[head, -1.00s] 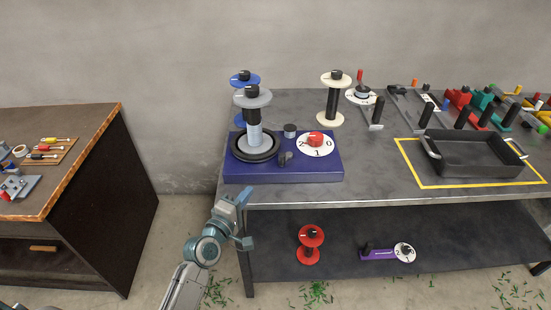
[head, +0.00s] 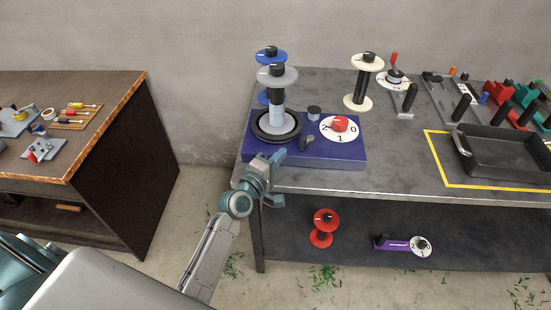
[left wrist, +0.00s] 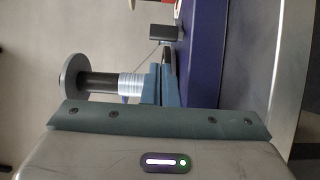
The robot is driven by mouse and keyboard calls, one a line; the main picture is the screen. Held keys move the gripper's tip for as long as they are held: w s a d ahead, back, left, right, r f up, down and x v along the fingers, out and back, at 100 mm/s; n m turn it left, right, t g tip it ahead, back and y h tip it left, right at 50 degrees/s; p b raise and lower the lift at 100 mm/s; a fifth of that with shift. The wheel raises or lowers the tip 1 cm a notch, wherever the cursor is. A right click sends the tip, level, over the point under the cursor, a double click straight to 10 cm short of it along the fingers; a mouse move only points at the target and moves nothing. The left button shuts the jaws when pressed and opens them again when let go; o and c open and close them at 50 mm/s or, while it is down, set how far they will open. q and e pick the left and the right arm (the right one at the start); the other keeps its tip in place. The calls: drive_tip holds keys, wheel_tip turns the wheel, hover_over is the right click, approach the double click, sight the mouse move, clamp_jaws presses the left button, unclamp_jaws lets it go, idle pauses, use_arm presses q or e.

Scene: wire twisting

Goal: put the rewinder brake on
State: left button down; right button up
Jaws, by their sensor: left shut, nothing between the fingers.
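The rewinder is a dark blue box (head: 318,158) at the near left of the grey workbench. It carries an upright spool with a grey top flange (head: 277,77) and pale wire, standing on a black disc. A white dial (head: 353,131) marked 0, 1, 2 has a red knob (head: 340,124). A small dark lever (head: 306,143) stands near the front edge; I cannot tell which control is the brake. My left gripper (head: 276,158) is shut and empty at the box's front left edge. In the left wrist view its fingers (left wrist: 163,84) appear between spool and box. My right gripper is not in view.
A blue spool (head: 270,55) and a cream spool (head: 366,64) stand behind. A black tray (head: 505,151) sits inside a yellow outline at right. The lower shelf holds a red spool (head: 322,228) and a purple part (head: 396,243). A brown table (head: 110,130) is at left.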

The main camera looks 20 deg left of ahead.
sight(289, 153)
use_arm(q)
drive_tip(key=x, duration=0.4)
drive_tip(key=shift+w, duration=0.25)
drive_tip(key=shift+w+d, duration=0.2)
drive_tip(key=shift+w, duration=0.45)
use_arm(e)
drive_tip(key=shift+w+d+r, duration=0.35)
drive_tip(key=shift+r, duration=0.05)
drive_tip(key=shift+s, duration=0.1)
use_arm(q)
drive_tip(key=shift+p, duration=0.3)
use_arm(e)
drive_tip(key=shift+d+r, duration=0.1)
